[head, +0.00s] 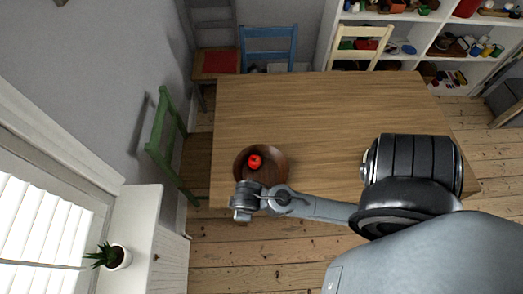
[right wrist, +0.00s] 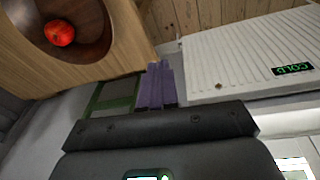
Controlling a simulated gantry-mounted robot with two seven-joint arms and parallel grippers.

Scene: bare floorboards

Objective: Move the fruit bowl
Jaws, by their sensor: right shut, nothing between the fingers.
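The brown wooden fruit bowl (head: 276,176) sits at the near left corner of the wooden table, with a red apple (head: 255,161) in it. In the right wrist view the bowl (right wrist: 94,50) and the apple (right wrist: 59,33) show at the upper left. My right arm reaches in from the right, and its wrist covers the bowl's near edge in the head view. My right gripper's purple fingers (right wrist: 157,72) are together and empty, pointing past the table edge, apart from the bowl. My left gripper is in neither view.
The wooden table (head: 315,105) is clear beyond the bowl. A green chair (head: 163,140) stands at its left, and blue (head: 268,45) and cream (head: 360,42) chairs stand behind it. A white cabinet (head: 150,225) with a potted plant (head: 112,257) is at lower left.

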